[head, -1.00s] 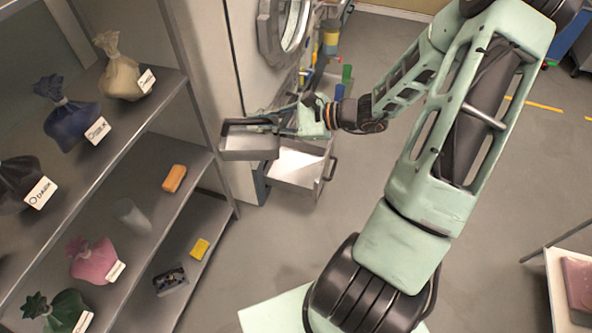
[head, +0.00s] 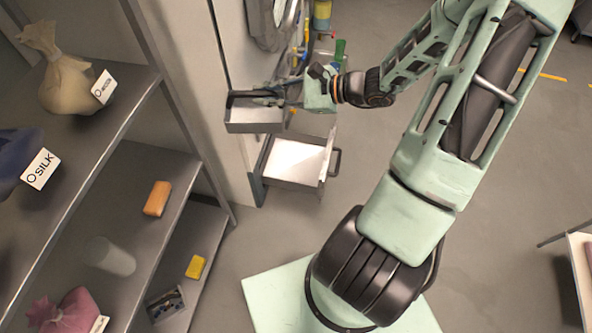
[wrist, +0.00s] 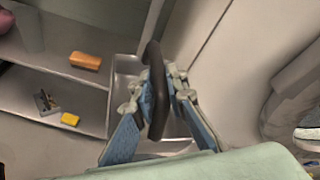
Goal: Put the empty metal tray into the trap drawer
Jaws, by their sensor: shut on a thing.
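The metal tray (head: 254,122) is a shallow grey box and looks empty inside. My gripper (head: 284,95) is shut on its dark handle and holds it in the air beside the machine. In the wrist view my gripper (wrist: 160,98) has its blue fingers on both sides of the dark handle, with part of the metal tray (wrist: 126,68) behind. The trap drawer (head: 292,184) stands pulled out low on the machine, with a pale interior and a handle at its right. In the head view the tray appears above and left of the drawer, apart from it.
A shelf rack (head: 105,150) at left holds tied bags, an orange block (head: 157,198) and a yellow block (head: 195,267). Coloured bottles are beyond the drawer. The floor right of the drawer is clear.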

